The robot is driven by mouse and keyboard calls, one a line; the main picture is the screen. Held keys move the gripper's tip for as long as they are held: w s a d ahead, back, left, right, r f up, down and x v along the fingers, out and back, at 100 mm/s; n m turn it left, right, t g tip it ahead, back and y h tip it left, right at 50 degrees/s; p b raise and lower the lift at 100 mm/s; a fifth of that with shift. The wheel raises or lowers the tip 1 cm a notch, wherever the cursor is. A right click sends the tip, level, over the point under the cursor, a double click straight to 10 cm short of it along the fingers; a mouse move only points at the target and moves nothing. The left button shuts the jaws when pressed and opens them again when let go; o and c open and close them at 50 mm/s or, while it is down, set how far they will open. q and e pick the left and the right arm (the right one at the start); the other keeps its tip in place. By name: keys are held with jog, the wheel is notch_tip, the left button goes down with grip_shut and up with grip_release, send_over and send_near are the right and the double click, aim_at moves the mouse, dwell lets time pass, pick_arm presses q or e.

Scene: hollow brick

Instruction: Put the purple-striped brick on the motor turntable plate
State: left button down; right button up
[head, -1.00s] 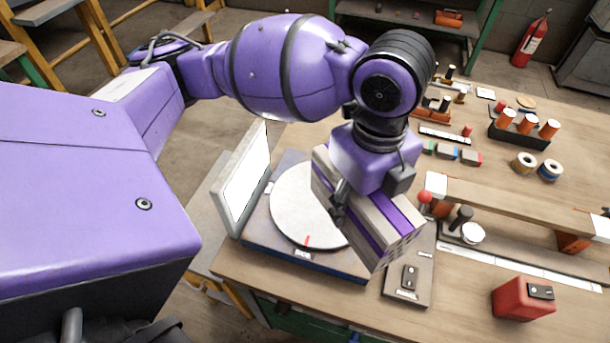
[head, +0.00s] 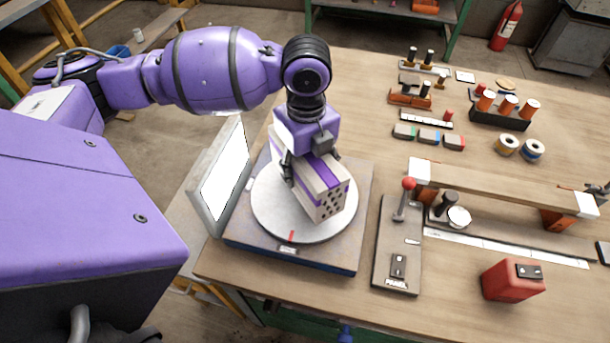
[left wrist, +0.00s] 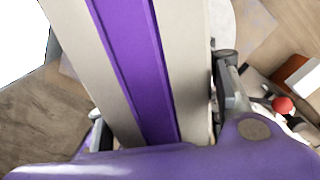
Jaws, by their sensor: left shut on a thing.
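The purple-striped brick (head: 331,204) is a pale hollow block with purple bands and holes in its end face. It appears in the head view over the round white motor turntable plate (head: 272,212). My left gripper (head: 304,162) is shut on the brick from above, with a finger on each side. The left wrist view shows the brick's striped top (left wrist: 135,60) between the fingers. The brick covers part of the plate, and its underside is hidden, so I cannot tell whether it touches the plate. The plate has a red mark (head: 292,236) at its front edge. My right gripper is not in view.
A white-faced panel (head: 222,175) stands close to the turntable's left side. A control board with a red-knobbed lever (head: 408,184) lies to its right. Farther right are a wooden beam on supports (head: 500,187) and a red box (head: 512,281).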

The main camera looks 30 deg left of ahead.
pick_arm(q)
jog(key=shift+w+a+f, duration=0.2)
jog(key=shift+a+f, duration=0.1)
jog(key=shift+f, duration=0.05)
jog(key=shift+w+f, duration=0.1)
jog(key=shift+f, duration=1.45)
jog(key=shift+f, duration=0.1)
jog(key=c, duration=0.7)
grip_release()
jog(key=shift+f, duration=0.1)
notch_tip(320, 180, up, 12)
jog(key=shift+r+p, duration=0.15)
jog(key=shift+p, duration=0.2)
